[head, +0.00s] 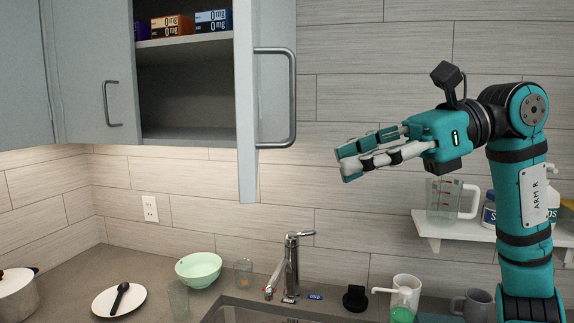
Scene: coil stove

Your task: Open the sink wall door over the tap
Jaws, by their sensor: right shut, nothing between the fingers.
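The sink wall door (247,110) of the upper cabinet is swung well open toward me and seen nearly edge-on. Its curved metal handle (291,98) faces right. The cabinet inside (187,90) is exposed, with boxes on its upper shelf. The tap (291,262) stands at the sink below, slightly right of the door. My right gripper (345,163) is to the right of the door and its handle, apart from both. Its fingers point left, are closed together and hold nothing. My left gripper is not in view.
A second cabinet door (92,75) at left is closed. A wall shelf (450,228) with a measuring jug (443,200) is beside my right arm. A green bowl (198,268), a plate (119,299), glasses and a pot (17,295) stand on the counter.

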